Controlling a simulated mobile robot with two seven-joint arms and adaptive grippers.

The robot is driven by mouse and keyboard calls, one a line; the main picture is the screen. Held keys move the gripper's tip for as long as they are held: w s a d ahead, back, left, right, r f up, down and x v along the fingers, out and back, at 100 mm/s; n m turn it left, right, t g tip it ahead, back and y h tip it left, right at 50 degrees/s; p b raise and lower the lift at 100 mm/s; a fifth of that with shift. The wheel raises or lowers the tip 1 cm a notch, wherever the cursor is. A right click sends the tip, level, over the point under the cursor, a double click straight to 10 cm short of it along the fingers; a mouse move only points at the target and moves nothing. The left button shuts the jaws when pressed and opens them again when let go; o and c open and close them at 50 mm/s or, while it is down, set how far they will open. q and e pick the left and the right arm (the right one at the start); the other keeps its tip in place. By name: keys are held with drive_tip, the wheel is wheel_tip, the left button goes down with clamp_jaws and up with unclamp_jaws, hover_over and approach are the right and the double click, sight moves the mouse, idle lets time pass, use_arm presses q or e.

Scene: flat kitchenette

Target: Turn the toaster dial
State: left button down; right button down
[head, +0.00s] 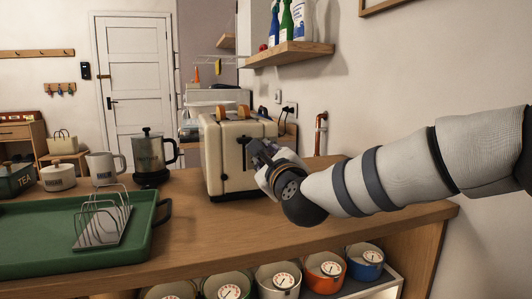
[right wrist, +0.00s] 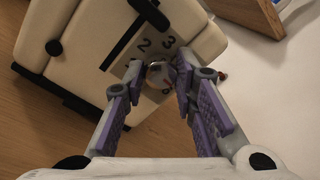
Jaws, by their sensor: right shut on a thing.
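The cream toaster (head: 224,158) stands on the wooden counter with two slices of toast showing in its top. Its round dial (right wrist: 160,75) shows in the right wrist view, with the numbers 2 and 3 printed beside it on the toaster's end panel (right wrist: 196,32). My right gripper (head: 262,158) reaches in from the right to that end of the toaster. In the right wrist view its two fingertips (right wrist: 159,78) are on either side of the dial and shut on it. In the head view the gripper hides the dial. My left gripper is not in view.
A green tray (head: 60,262) with a wire toast rack (head: 102,222) lies at the left. A coffee press (head: 148,155), a mug (head: 103,167) and a lidded pot (head: 58,178) stand behind it. A wall shelf (head: 290,53) with bottles hangs above right.

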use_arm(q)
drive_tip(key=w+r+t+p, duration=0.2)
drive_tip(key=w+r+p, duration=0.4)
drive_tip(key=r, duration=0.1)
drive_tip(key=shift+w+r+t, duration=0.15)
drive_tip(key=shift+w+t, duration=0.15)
use_arm(e)
drive_tip(key=shift+w+d+n+g+y, duration=0.1)
drive_tip(key=shift+n+g+y, duration=0.2)
drive_tip(key=shift+n, duration=5.35)
drive_tip(key=shift+d+n+g+y, duration=0.1)
drive_tip(key=shift+n+y, duration=0.25)
drive_tip(key=shift+n, duration=5.25)
drive_tip(key=shift+w+d+n+g+y, duration=0.1)
drive_tip(key=shift+n+g+y, duration=0.2)
drive_tip(key=shift+n, duration=5.65)
drive_tip(key=c, duration=1.3)
unclamp_jaws()
drive_tip(key=shift+f, duration=0.1)
